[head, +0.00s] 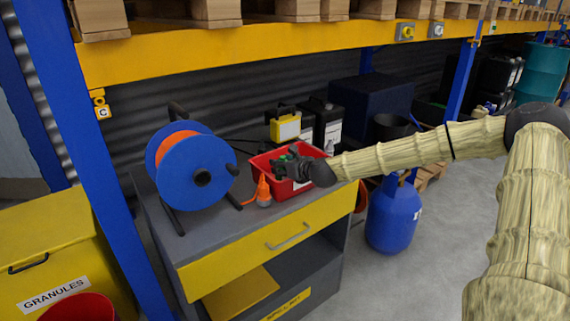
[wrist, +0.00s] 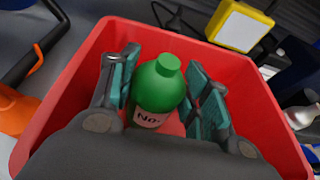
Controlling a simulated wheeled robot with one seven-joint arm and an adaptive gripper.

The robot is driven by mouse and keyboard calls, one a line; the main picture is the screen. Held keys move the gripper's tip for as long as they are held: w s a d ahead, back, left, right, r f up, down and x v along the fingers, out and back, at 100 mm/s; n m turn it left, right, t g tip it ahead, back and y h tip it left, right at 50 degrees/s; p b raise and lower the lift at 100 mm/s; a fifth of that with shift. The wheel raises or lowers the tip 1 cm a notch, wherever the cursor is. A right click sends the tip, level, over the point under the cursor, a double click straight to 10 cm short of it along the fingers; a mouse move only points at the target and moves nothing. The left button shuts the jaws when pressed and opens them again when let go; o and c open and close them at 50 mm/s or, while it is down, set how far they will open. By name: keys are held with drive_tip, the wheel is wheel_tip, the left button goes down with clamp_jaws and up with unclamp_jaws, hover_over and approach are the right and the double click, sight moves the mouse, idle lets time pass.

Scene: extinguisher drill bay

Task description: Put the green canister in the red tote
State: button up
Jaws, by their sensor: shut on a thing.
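The red tote (head: 262,163) stands on the grey bench top, and its walls fill most of the wrist view (wrist: 75,85). My gripper (head: 290,163) is over the tote, with its fingers inside the rim. In the wrist view the green canister (wrist: 158,85) stands between the two finger pads of my gripper (wrist: 163,90), within the tote's walls. It has a green cap and a pale label reading "No". My gripper is shut on it. Whether the canister's base touches the tote floor is hidden.
A blue cable reel (head: 185,170) stands left of the tote, with an orange connector (head: 263,190) close to the tote's front left. A yellow work lamp (head: 285,127) and black containers (head: 325,122) stand behind it. A blue gas bottle (head: 393,215) stands on the floor at right.

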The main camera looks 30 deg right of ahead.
drive_tip(key=o, duration=1.3)
drive_tip(key=shift+o, duration=0.2)
drive_tip(key=shift+r, duration=0.1)
